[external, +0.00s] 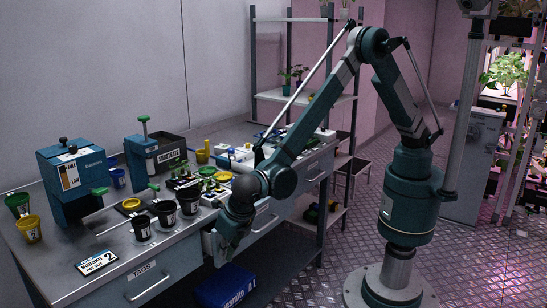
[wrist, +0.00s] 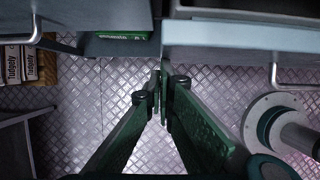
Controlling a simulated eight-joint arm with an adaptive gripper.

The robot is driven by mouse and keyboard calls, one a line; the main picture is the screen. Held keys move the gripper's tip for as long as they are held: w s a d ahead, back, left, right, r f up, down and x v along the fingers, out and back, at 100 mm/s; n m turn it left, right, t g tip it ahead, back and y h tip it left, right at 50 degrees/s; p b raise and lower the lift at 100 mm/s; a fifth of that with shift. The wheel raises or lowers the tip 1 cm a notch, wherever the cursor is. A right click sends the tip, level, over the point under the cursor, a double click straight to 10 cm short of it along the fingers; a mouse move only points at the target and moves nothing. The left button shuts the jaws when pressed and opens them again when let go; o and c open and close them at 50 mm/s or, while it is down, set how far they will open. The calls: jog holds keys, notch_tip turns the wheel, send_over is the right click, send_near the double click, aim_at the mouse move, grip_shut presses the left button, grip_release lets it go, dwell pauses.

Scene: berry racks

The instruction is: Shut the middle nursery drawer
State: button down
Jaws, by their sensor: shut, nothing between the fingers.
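The middle nursery drawer (external: 262,209) is under the bench, between the TAGS drawer and the right drawer. It is partly out, and my arm hides much of it. In the wrist view its pale front (wrist: 235,35) juts out at upper right, with a metal bar handle and a dark open interior behind. My gripper (external: 228,252) points down at the drawer's left end. In the wrist view my gripper's fingers (wrist: 162,92) are together and empty, in front of the drawer face. I cannot tell whether they touch it.
The TAGS drawer (external: 150,275) is left of the middle one. The bench top (external: 95,225) holds pots, seedlings and machines. A blue crate (external: 225,287) lies below the bench.

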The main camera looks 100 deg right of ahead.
aim_at(210, 244)
jog(key=w+d, duration=0.5)
jog(key=shift+r, duration=0.1)
dwell(0.3)
jog(key=shift+s+a, duration=0.45)
jog(key=s+a+r+p, duration=0.1)
jog(key=s+a+r, duration=0.4)
jog(key=r, duration=0.4)
jog(key=shift+a+p, duration=0.15)
jog(key=shift+p, duration=0.25)
jog(key=shift+s+r, duration=0.1)
